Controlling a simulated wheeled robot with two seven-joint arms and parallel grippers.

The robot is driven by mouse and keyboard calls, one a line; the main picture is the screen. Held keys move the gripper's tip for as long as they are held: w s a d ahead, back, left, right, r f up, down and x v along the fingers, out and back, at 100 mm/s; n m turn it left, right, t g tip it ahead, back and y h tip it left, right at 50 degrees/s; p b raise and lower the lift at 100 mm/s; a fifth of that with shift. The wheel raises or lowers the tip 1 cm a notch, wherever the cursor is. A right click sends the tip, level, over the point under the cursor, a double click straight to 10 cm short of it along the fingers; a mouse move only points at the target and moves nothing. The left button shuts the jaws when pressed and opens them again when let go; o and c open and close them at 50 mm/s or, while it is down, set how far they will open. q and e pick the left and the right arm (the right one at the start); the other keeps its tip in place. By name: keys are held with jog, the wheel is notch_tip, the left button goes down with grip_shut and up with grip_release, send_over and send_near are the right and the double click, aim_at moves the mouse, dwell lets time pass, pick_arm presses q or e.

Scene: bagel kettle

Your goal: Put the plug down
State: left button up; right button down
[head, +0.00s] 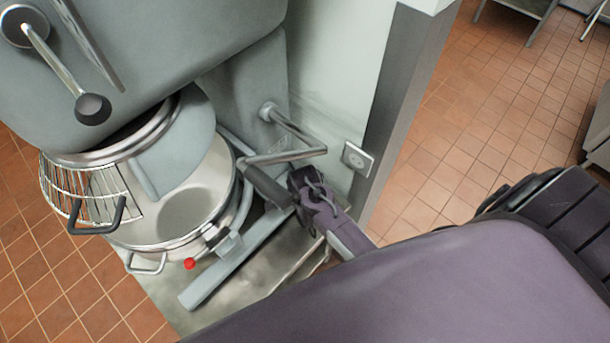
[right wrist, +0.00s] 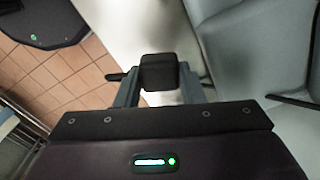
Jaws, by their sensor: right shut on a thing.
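The plug is a small black block (right wrist: 158,72) in the right wrist view. My right gripper (right wrist: 160,88) is shut on it, with one grey finger on each side. A short dark piece sticks out to the left beside the left finger. In the head view my right gripper (head: 308,185) is beside the mixer's bent lever, below and left of the wall socket (head: 357,158). The plug cannot be told apart from the dark gripper there. The socket face looks empty. My left gripper is not in view.
A large grey mixer (head: 240,90) with a steel bowl (head: 175,205) and wire guard (head: 85,190) stands on the left. Its bent lever (head: 285,157) is close to my right gripper. A wall edge (head: 400,90) is behind. Open tiled floor (head: 460,150) lies to the right.

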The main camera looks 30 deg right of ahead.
notch_tip(320, 180, down, 3)
jog(key=shift+r, duration=0.1)
jog(key=shift+w+d+f, duration=0.1)
jog(key=shift+w+f, duration=0.05)
jog(key=shift+f, duration=0.25)
jog(key=c, duration=0.9)
grip_release()
jog(key=shift+f, duration=0.1)
notch_tip(320, 180, up, 8)
jog(key=shift+f+p, duration=0.15)
jog(key=shift+p, duration=0.15)
